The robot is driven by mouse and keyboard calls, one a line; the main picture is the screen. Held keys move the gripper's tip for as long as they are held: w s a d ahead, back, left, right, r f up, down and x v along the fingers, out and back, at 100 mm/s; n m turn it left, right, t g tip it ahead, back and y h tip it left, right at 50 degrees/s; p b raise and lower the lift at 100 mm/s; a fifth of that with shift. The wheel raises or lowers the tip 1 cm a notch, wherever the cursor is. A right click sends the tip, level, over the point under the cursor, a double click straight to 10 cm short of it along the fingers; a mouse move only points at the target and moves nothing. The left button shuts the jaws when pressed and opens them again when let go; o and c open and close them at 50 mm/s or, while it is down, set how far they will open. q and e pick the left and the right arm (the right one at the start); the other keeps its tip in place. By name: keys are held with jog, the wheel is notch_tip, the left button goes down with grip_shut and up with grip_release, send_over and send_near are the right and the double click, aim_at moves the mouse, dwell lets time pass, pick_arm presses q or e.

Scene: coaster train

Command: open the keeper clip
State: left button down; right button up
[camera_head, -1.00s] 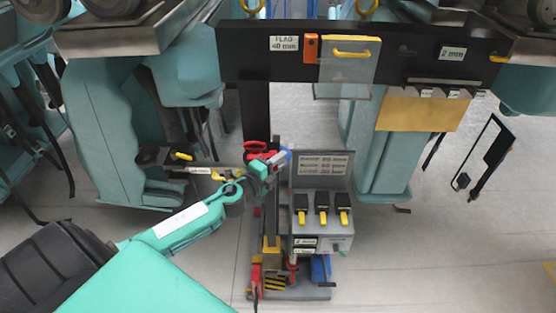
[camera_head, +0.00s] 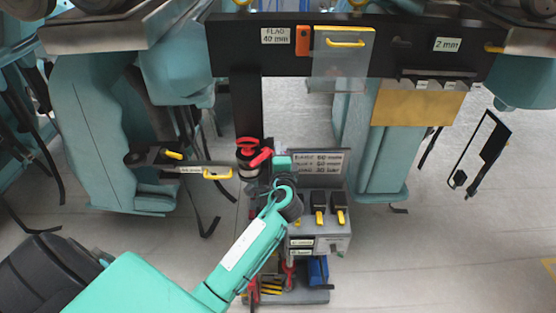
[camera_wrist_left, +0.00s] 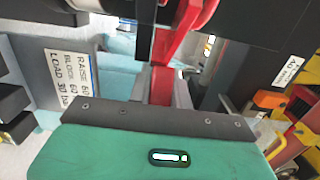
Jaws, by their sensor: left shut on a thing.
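A red clip with a lever (camera_head: 262,158) sits on the black post below the crossbeam in the head view; it is the part that looks like the keeper clip. A round red knob (camera_head: 247,146) is beside it, to the left. My left gripper (camera_head: 272,172) is at this red lever, with its teal wrist just below and to the right. In the left wrist view a red bar (camera_wrist_left: 168,50) runs down between the grey fingers, and the gripper is shut on it. The exact contact is partly hidden by the gripper. My right gripper is not in view.
A grey box (camera_head: 318,243) with black-and-yellow switches stands right of my left wrist, with a lettered plate (camera_head: 318,165) behind it. A yellow-handled bar (camera_head: 205,172) lies to the left. The black crossbeam (camera_head: 395,50) spans above. Open floor (camera_head: 430,250) is at the right.

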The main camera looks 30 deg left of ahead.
pick_arm(q)
jog(key=shift+w+f+n+g+y+b, duration=0.1)
jog(key=shift+f+n+g+y+b, duration=0.05)
jog(key=shift+n+g+y+b, duration=0.2)
dwell(0.3)
jog(key=c, duration=1.3)
grip_release()
jog(key=b+v, duration=0.4)
jog(key=v, duration=0.9)
jog(key=shift+s+d+b, duration=0.25)
jog(key=shift+d+b, duration=0.05)
